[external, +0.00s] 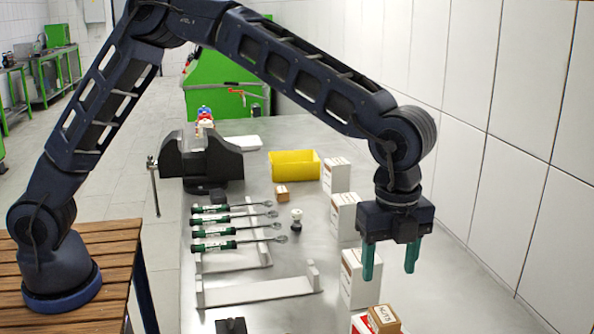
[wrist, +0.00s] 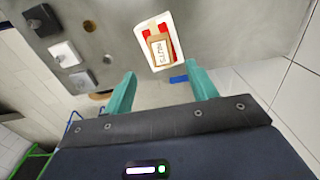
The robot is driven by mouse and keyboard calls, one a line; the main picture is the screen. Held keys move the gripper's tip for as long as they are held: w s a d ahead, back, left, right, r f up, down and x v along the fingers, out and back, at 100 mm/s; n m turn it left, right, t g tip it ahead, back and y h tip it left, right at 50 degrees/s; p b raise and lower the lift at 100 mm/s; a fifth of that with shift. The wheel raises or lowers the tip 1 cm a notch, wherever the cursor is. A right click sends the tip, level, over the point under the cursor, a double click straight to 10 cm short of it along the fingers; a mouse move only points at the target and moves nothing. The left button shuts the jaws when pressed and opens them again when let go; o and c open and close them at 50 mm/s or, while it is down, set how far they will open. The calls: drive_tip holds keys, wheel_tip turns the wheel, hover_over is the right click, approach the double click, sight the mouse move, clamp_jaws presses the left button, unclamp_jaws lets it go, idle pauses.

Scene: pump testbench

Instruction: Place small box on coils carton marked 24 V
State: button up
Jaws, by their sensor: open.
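A small brown box marked NUTS (external: 384,319) sits on top of a white and red carton (external: 361,324) at the bottom edge of the external view. In the wrist view the small box (wrist: 159,51) lies over the carton (wrist: 143,31), slightly turned. My gripper (external: 389,275) is open and empty, with green fingers pointing down, above and apart from the box. In the wrist view the fingertips (wrist: 162,72) are spread to either side below the box. Several other white cartons (external: 358,280) stand in a row; I cannot read a 24 V mark on any.
Another small brown box (external: 282,193) stands beside the yellow bin (external: 295,165). Several green-handled wrenches (external: 215,245) lie on a rack, near a black vise (external: 200,160). A tiled wall (external: 480,150) runs along the right. The bench middle is partly clear.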

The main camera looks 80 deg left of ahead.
drive_tip(key=s+a+r+n+t+y, duration=0.1)
drive_tip(key=s+a+r+n, duration=0.4)
drive_tip(key=s+a+r, duration=0.6)
drive_tip(key=s+a+r+n+t, duration=0.2)
drive_tip(key=s+a+r+n, duration=0.25)
drive_tip(key=s+a, duration=0.7)
drive_tip(key=s+a+f+n, duration=0.1)
drive_tip(key=s+a+n, duration=0.3)
drive_tip(key=s+a, duration=0.4)
drive_tip(key=s+a+f+n+t+h, duration=0.1)
drive_tip(key=s+a+n, duration=0.3)
drive_tip(key=s+a, duration=0.5)
drive_tip(key=s+f, duration=0.1)
drive_tip(key=s, duration=0.2)
drive_tip(key=shift+f+t, duration=0.25)
drive_tip(key=shift+t, duration=0.05)
